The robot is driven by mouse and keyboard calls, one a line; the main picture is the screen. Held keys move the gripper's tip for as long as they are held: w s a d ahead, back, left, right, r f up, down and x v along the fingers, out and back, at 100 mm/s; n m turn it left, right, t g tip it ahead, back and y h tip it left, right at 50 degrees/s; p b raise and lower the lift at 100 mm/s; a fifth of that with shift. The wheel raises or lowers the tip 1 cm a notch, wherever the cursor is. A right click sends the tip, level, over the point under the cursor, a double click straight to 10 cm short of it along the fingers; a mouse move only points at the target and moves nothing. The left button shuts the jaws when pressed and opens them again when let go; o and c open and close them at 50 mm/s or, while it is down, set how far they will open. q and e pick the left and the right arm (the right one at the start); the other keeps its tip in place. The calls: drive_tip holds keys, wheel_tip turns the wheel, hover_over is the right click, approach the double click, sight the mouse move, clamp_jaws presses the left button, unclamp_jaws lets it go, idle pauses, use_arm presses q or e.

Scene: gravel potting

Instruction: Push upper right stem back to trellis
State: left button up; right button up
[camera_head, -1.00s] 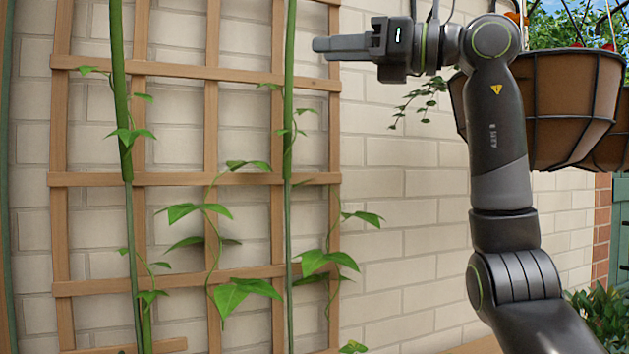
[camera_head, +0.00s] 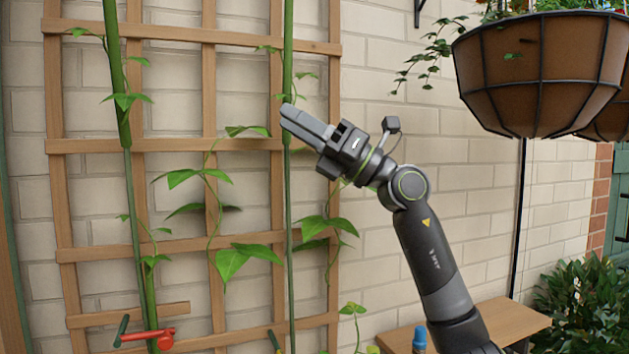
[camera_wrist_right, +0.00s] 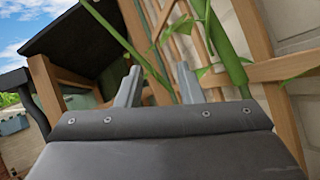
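The wooden trellis (camera_head: 180,147) stands against the brick wall in the head view. The upper right stem (camera_head: 288,60) is thick and green, running upright along the trellis's right side; a thinner stem continues below it. My right gripper (camera_head: 287,115) points up and left, its fingertips overlapping the lower part of this stem; contact cannot be told. My left gripper is not in view.
Another green stem (camera_head: 115,70) runs up the trellis's left side. Leafy vines (camera_head: 232,262) climb the lattice. A hanging basket (camera_head: 540,75) is at upper right. A wooden bench (camera_head: 505,325), a blue-capped item (camera_head: 419,338) and a red-handled item (camera_head: 147,336) are low in view.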

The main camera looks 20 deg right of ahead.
drive_tip(key=w+d+f+m+t, duration=0.2)
drive_tip(key=d+f+m+t, duration=0.1)
drive_tip(key=f+m+t, duration=0.3)
wheel_tip(320, 180, down, 3)
drive_tip(key=m, duration=0.2)
drive_tip(key=shift+w+d+m+h, duration=0.25)
drive_tip(key=shift+d+m+h, duration=0.05)
drive_tip(key=shift+d+h, duration=0.1)
drive_tip(key=shift+c, duration=0.3)
